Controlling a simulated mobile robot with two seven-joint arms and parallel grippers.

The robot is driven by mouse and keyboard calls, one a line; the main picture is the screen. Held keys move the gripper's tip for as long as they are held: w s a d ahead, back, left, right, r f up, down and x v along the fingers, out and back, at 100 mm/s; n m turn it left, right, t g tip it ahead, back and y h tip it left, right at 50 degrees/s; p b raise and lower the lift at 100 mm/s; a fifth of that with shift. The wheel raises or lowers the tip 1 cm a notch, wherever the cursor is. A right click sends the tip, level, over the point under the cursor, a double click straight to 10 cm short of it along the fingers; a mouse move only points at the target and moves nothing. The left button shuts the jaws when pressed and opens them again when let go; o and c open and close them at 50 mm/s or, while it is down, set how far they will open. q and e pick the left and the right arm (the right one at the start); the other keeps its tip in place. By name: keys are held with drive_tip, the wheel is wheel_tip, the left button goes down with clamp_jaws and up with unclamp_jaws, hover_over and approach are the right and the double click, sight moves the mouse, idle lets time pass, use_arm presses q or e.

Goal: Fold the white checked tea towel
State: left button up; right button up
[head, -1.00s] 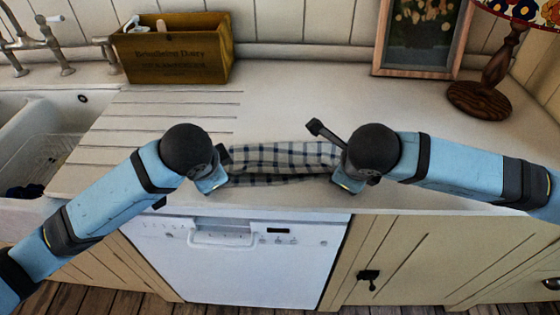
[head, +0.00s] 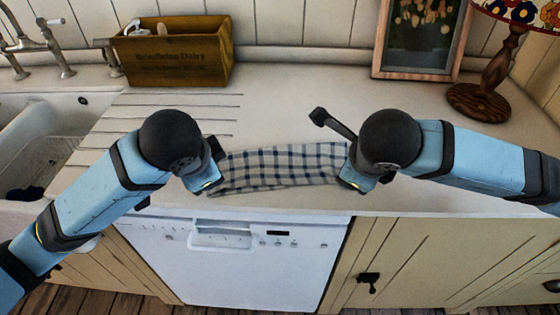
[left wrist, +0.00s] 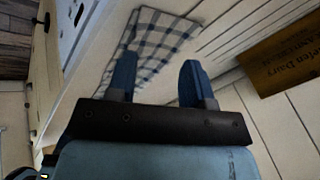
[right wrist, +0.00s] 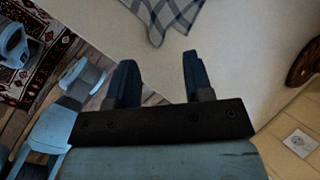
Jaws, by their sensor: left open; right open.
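The white checked tea towel (head: 282,167), with dark blue-grey lines, lies as a folded strip on the counter near its front edge. My left gripper (head: 212,178) is open at the towel's left end. In the left wrist view the towel (left wrist: 158,42) lies beyond and partly between the open fingers (left wrist: 158,82). My right gripper (head: 354,181) is open at the towel's right end. In the right wrist view a towel corner (right wrist: 165,15) lies ahead of the open, empty fingers (right wrist: 158,82). My grippers hide parts of both towel ends in the head view.
A wooden box (head: 176,52) stands at the back left beside the taps and sink (head: 45,135). A framed picture (head: 420,38) and a lamp (head: 485,90) stand at the back right. A white dishwasher (head: 235,258) is below the counter. The counter behind the towel is clear.

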use_arm(q)
drive_tip(key=v, duration=0.4)
drive_tip(key=shift+s+r, duration=0.1)
drive_tip(key=shift+s, duration=0.4)
use_arm(e)
drive_tip(key=v, duration=0.4)
drive_tip(key=shift+s+r, duration=0.1)
drive_tip(key=shift+s, duration=0.35)
